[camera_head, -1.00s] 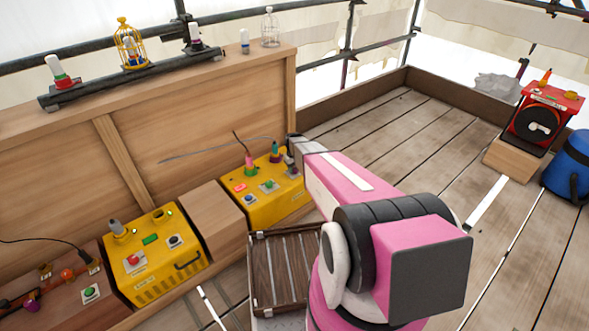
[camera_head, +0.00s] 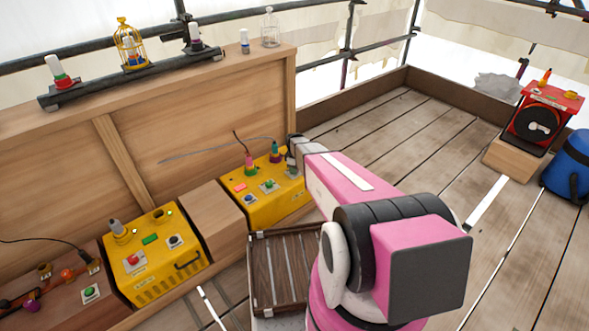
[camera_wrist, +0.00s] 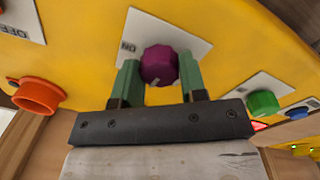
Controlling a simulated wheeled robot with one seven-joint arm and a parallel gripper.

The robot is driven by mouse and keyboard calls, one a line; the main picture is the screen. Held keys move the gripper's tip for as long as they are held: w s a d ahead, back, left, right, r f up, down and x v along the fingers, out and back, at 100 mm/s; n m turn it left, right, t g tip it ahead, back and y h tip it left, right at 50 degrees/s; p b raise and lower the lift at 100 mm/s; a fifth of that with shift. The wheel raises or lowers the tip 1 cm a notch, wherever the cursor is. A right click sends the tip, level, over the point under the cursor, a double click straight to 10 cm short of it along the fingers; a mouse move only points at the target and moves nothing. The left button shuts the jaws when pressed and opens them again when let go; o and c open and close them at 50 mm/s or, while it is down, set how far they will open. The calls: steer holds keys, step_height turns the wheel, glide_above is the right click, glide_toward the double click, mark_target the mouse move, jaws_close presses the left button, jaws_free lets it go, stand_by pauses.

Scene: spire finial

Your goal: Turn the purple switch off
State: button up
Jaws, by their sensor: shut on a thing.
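The purple switch (camera_wrist: 159,65) is a round knob on a white plate on the yellow box. In the wrist view my gripper (camera_wrist: 158,78) has its two green fingers shut on the knob, one on each side. Lettering shows on the plate left of the knob, and a pale mark shows on the knob's lower edge. In the head view my gripper (camera_head: 284,158) is at the right end of the right-hand yellow box (camera_head: 278,211). My arm hides part of that area, and I cannot make out the knob there.
The same box carries a green button (camera_wrist: 263,103), a blue button (camera_wrist: 299,112) and an orange socket (camera_wrist: 37,96). Another yellow box (camera_head: 158,262) stands to the left, past a wooden block (camera_head: 212,212). A slatted crate (camera_head: 286,270) sits in front.

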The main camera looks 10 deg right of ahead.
steer(key=shift+n, duration=0.5)
steer(key=o, duration=0.9)
steer(key=shift+r, duration=0.15)
steer(key=r, duration=1)
steer(key=shift+s+r, duration=0.25)
steer(key=s+r+m, duration=0.4)
steer(key=s, duration=0.5)
steer(key=s+r+m, duration=0.4)
steer(key=s+m, duration=0.1)
steer(key=s, duration=0.4)
steer(key=s+r+m, duration=0.4)
steer(key=s, duration=0.5)
steer(key=shift+s+a+r+m+g, duration=0.1)
steer(key=shift+a+r+m+g, duration=0.05)
steer(key=shift+r+m+g, duration=0.2)
